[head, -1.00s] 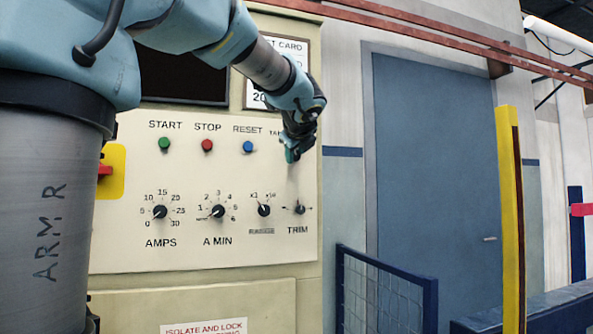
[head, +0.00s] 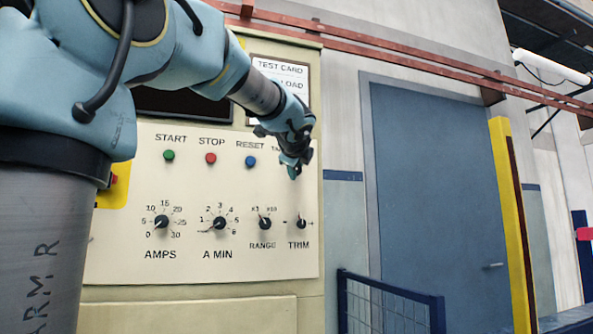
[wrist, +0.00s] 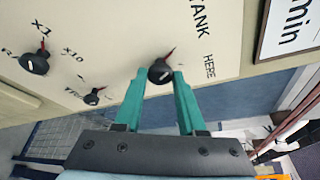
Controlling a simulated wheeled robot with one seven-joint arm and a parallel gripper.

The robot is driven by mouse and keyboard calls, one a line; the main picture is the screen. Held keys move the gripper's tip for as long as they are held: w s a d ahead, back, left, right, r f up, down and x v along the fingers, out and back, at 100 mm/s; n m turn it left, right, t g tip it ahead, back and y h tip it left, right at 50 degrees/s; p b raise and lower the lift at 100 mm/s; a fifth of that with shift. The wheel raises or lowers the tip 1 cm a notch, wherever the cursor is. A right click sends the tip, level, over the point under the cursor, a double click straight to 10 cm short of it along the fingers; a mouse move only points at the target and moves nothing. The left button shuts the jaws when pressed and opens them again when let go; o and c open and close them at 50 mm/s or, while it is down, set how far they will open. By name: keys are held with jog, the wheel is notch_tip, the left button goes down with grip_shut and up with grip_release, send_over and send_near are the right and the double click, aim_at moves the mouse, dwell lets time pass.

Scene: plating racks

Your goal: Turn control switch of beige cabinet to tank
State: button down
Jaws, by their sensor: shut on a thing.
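The control switch (wrist: 160,72) is a black knob with a red pointer on the beige cabinet (head: 130,270). In the wrist view its pointer leans to the upper right, towards the word TANK; the word HERE is printed farther down. My gripper (wrist: 162,78) has its two teal fingers shut on the knob, one on each side. In the head view my gripper (head: 293,170) is at the panel's upper right, beside the blue RESET button, and hides the switch and most of its lettering.
The green START (head: 169,155), red STOP (head: 210,158) and blue RESET (head: 251,160) buttons sit left of my gripper. The AMPS, A MIN, RANGE and TRIM knobs (head: 301,224) are below. A blue mesh barrier (head: 385,300) and a yellow post (head: 512,220) stand to the right.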

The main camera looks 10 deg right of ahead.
jog(key=c, duration=0.5)
grip_release()
jog(key=b+v, duration=0.2)
jog(key=v, duration=0.8)
jog(key=shift+s, duration=0.4)
